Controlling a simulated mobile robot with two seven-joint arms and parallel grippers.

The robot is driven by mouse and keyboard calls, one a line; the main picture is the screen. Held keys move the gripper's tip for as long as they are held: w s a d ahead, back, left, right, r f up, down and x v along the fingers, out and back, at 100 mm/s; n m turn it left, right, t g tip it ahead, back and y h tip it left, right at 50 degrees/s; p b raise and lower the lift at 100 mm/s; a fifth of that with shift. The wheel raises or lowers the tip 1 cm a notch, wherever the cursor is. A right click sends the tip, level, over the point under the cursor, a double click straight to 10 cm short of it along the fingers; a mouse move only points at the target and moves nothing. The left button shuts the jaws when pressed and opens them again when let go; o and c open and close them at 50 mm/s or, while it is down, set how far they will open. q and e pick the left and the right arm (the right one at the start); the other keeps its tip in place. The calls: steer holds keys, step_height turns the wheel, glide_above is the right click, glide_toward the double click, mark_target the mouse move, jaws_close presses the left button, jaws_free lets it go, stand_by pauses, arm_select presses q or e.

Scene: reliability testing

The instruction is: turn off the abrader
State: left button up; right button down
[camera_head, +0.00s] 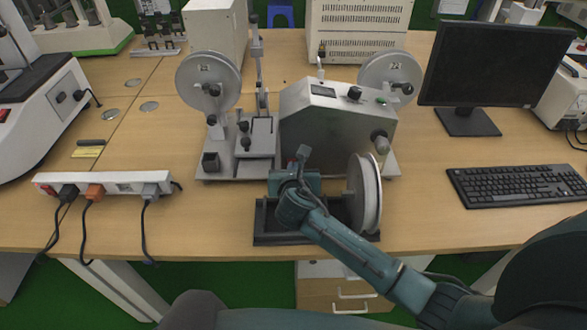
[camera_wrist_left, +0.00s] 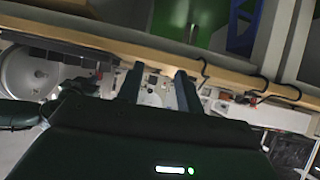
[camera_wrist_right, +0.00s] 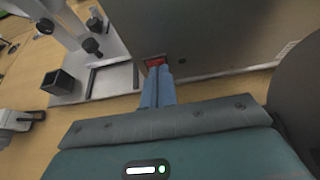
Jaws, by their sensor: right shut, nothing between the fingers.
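The abrader (camera_head: 338,125) stands in the middle of the wooden table, a grey box with a small display, knobs and wheels on a pale base. In the right wrist view a red switch (camera_wrist_right: 155,62) shows low on its grey side panel (camera_wrist_right: 210,35). My right gripper (camera_wrist_right: 166,70) is shut and empty, its fingertips right at the switch; whether they touch it I cannot tell. In the head view my right gripper (camera_head: 297,174) is in front of the abrader and the switch is hidden. My left gripper (camera_wrist_left: 158,72) is open and empty, seen only in the left wrist view.
A black stand with a white-rimmed wheel (camera_head: 366,195) sits close to my right forearm. A power strip (camera_head: 105,184) with plugs lies at the left table edge. A monitor (camera_head: 495,65) and keyboard (camera_head: 517,186) stand at the right.

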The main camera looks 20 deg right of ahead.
steer(key=shift+r+p, duration=0.75)
steer(key=shift+p, duration=0.1)
arm_select(q)
step_height(320, 180, up, 2)
steer(key=shift+d+r, duration=0.1)
arm_select(e)
steer(key=shift+f, duration=0.1)
